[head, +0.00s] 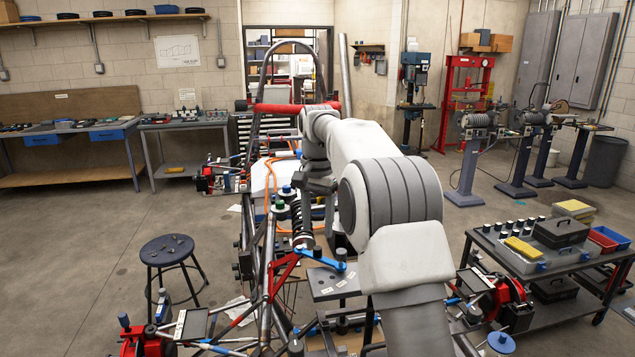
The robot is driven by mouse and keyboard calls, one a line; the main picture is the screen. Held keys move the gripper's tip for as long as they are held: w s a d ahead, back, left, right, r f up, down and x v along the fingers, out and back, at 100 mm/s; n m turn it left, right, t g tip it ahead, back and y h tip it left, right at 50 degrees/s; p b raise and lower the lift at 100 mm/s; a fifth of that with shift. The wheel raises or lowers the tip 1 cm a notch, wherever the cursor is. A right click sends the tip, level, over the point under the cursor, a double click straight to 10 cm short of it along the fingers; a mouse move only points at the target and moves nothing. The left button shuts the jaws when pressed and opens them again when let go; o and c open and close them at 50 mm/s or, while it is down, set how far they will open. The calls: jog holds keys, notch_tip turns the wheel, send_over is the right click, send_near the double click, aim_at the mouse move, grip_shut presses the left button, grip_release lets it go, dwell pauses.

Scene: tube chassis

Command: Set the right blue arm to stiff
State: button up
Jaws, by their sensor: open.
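My gripper (318,187) is dark and small, below my wrist and beyond the blue arm in the picture. It is open, appears empty and seems apart from the blue arm. Its fingertips are hard to make out.
Chassis tubes (266,290) and a coil-over damper (302,215) stand close around my gripper. A round stool (167,250) is at left. A tool cart (540,262) with cases stands at right. Workbenches line the left wall. Floor at left is mostly clear.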

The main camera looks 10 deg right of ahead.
aim_at(318, 249)
notch_tip(318, 249, up, 12)
jog(key=p, duration=0.3)
jog(key=shift+f, duration=0.1)
jog(key=s+r+n+t+b, duration=0.1)
jog(key=s+r+n+t, duration=0.25)
jog(key=s, duration=1.45)
jog(key=s+f+n+t, duration=0.1)
jog(key=s+f+n, duration=0.1)
jog(key=s+f, duration=0.4)
jog(key=s+f+n+t+b, duration=0.1)
jog(key=s+f+n, duration=0.1)
jog(key=s+f, duration=0.5)
jog(key=s, duration=0.5)
jog(key=shift+s+n, duration=0.2)
jog(key=shift+n, duration=0.15)
